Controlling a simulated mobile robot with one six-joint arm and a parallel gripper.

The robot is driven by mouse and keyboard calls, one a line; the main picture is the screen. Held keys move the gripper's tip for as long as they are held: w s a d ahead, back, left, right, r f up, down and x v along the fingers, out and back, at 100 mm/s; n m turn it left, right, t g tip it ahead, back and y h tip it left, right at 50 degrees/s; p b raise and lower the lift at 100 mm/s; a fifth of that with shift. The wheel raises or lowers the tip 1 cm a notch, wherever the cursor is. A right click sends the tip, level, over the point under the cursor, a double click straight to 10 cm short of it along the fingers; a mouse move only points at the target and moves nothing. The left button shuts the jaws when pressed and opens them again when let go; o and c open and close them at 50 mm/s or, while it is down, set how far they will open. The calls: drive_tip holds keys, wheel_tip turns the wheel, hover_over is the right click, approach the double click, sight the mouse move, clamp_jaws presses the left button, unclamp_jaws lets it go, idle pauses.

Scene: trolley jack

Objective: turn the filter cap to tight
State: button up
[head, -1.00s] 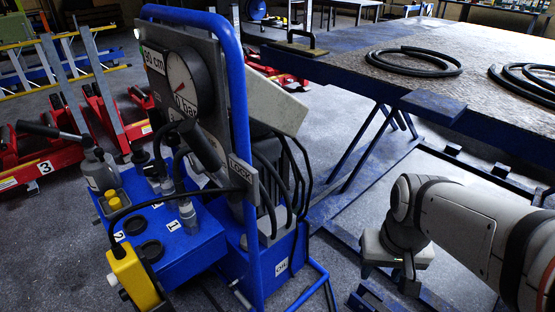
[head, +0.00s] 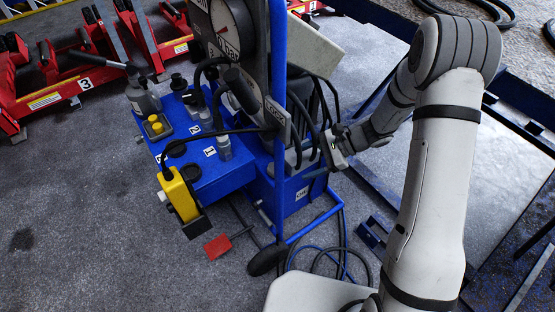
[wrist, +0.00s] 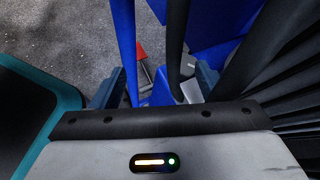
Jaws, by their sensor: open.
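The blue hydraulic unit (head: 215,180) stands left of my arm. I cannot tell which part is the filter cap. My gripper (wrist: 155,85) is open beside the unit's right side, near the black hoses. In the wrist view, a blue upright (wrist: 124,40) and a black hose (wrist: 174,45) show between or beyond its fingers.
A blue tubular frame (head: 279,100) rises between my gripper and the unit's top. A yellow box (head: 180,195) hangs at the unit's front. A red paddle-like piece (head: 217,246) and loose cables (head: 345,262) lie on the floor. Red jacks (head: 85,60) stand behind left.

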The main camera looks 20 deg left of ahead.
drive_tip(key=w+a+f+m+y, duration=0.1)
drive_tip(key=f, duration=0.1)
drive_tip(key=w+a+f+m+t+p, duration=0.1)
drive_tip(key=f+m, duration=0.1)
drive_tip(key=f, duration=0.1)
drive_tip(key=w+a+f+m+y, duration=0.1)
drive_tip(key=a+f, duration=0.1)
drive_tip(key=shift+w+f+m+t+y, duration=0.15)
drive_tip(key=shift+f+m+t+y, duration=0.15)
drive_tip(key=shift+f+m+t, duration=0.1)
drive_tip(key=x, duration=0.7)
drive_tip(key=shift+a+r+b, duration=0.1)
drive_tip(key=shift+b, duration=0.25)
drive_tip(key=c, duration=0.9)
drive_tip(key=shift+d, duration=0.2)
drive_tip(key=shift+c, duration=0.3)
drive_tip(key=shift+a, duration=0.15)
drive_tip(key=shift+m+t, duration=0.3)
